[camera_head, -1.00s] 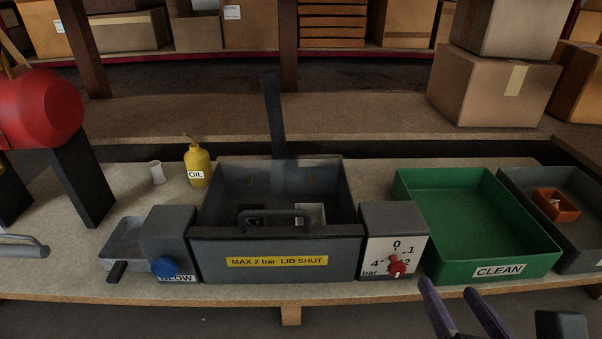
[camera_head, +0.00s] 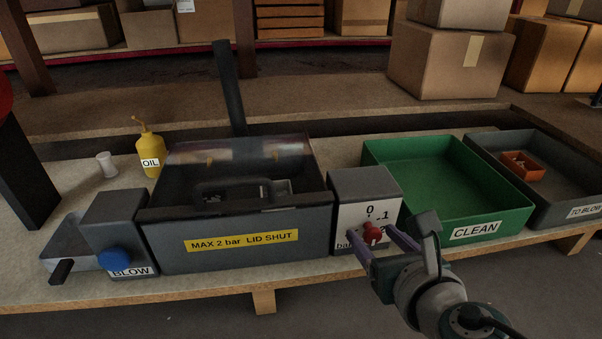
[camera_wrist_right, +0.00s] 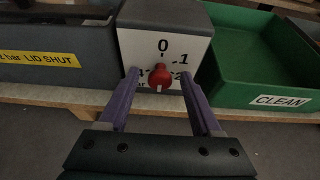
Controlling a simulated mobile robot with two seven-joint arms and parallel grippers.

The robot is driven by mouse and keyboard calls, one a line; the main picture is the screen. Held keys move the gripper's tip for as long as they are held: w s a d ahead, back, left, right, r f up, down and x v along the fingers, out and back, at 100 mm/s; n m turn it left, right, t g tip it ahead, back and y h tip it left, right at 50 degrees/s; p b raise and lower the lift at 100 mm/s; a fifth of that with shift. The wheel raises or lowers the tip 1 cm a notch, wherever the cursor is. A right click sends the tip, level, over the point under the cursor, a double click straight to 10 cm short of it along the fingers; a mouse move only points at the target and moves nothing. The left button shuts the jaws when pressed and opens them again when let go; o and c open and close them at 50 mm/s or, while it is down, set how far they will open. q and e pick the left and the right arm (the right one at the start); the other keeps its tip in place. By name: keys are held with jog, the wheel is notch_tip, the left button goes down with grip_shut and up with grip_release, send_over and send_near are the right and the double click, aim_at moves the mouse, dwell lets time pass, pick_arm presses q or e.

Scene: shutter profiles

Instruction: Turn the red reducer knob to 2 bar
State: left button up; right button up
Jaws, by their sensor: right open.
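The red reducer knob (camera_head: 372,232) sits on the white dial of a grey box (camera_head: 365,183). It also shows in the right wrist view (camera_wrist_right: 160,74), with a white mark on its lower side pointing down. The dial shows 0 at the top, 1 at the right and 2 at the lower right; the lower figures are partly hidden. My right gripper (camera_head: 370,238) is open, its purple fingers in front of the dial, one on each side of the knob. In the wrist view a gap shows beside the knob on both sides. My left gripper is out of view.
A grey bin marked MAX 2 bar LID SHUT (camera_head: 170,250) stands left of the dial box, and a green CLEAN tray (camera_head: 515,212) right of it. The blue BLOW knob (camera_head: 114,259) and a yellow oil can (camera_head: 149,152) are further left.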

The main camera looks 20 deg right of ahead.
jog(key=shift+w, duration=0.1)
grip_shut()
dwell(0.3)
dwell(0.4)
jog(key=shift+a+n+h+p, duration=0.15)
jog(key=shift+n+h+p, duration=0.4)
jog(key=shift+n+h, duration=0.35)
jog(key=shift+w+a+n+h, duration=0.1)
jog(key=shift+n+h, duration=0.5)
jog(key=shift+n, duration=0.4)
jog(key=shift+a+f+n+h+b, duration=0.1)
jog(key=shift+f+n+h+b, duration=0.15)
jog(key=shift+n+h, duration=0.45)
jog(key=shift+n+h+b, duration=0.5)
jog(key=shift+n+b, duration=0.2)
jog(key=shift+n, duration=0.7)
